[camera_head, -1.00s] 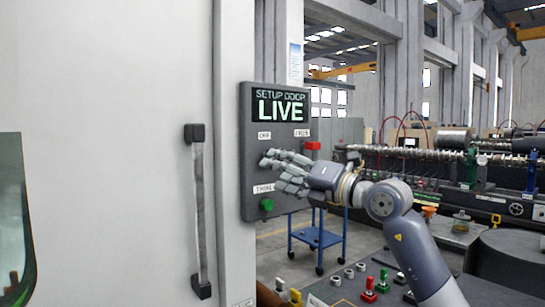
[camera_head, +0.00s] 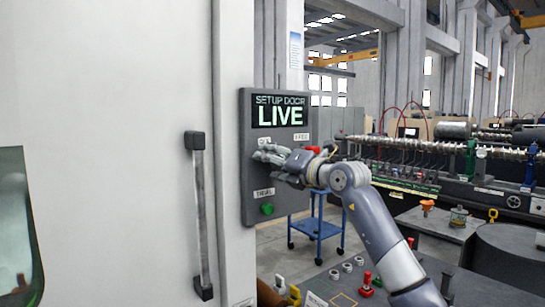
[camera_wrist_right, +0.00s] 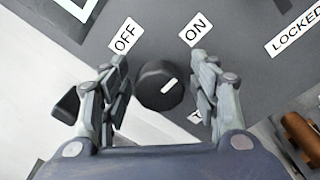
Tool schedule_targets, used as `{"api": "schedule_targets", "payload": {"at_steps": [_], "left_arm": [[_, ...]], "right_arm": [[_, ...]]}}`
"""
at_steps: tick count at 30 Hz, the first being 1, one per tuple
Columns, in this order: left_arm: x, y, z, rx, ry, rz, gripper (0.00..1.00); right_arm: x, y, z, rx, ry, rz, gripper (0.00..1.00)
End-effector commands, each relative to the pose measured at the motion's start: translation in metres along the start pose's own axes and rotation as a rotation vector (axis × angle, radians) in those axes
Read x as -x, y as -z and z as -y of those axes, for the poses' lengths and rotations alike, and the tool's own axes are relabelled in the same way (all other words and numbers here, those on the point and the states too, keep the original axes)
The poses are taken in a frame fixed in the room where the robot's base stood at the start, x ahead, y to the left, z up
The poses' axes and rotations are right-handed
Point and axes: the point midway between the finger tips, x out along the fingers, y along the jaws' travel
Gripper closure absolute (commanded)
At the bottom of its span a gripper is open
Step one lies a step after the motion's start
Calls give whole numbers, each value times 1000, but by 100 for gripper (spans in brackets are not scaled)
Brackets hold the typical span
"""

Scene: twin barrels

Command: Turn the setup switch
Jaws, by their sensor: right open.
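The setup switch is a round black knob (camera_wrist_right: 158,86) in the right wrist view, with a white line pointing to the upper right, towards the side of the ON label (camera_wrist_right: 195,29). The OFF label (camera_wrist_right: 125,36) is at its upper left. The dark panel (camera_head: 248,180) carries a lit screen (camera_head: 280,111) reading SETUP DOOR LIVE. My right gripper (camera_wrist_right: 158,62) is open, with fingers on both sides of the knob; I see gaps between them and it. In the head view the right gripper (camera_head: 268,160) is in front of the panel and hides the knob. My left gripper is not in view.
A green button (camera_head: 267,209) is low on the panel, and a red part (camera_head: 312,150) is at its right edge. A vertical handle (camera_head: 199,215) is on the white door at left. A blue cart (camera_head: 318,228) stands behind.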

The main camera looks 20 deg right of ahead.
Motion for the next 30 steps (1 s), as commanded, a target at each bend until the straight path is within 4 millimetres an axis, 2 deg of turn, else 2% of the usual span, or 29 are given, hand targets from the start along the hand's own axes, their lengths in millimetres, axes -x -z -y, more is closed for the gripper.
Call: {"api": "schedule_targets", "payload": {"at_steps": [9,10,15,16,30], "left_arm": [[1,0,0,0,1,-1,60],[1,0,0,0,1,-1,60],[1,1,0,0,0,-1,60],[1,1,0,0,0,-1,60],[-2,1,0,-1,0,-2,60]], "right_arm": [[-3,0,0,1,0,0,44],[-3,0,0,1,0,0,46],[-3,0,0,1,0,0,85],[-3,0,0,1,0,0,89],[-3,0,1,84,2,-2,89]]}}
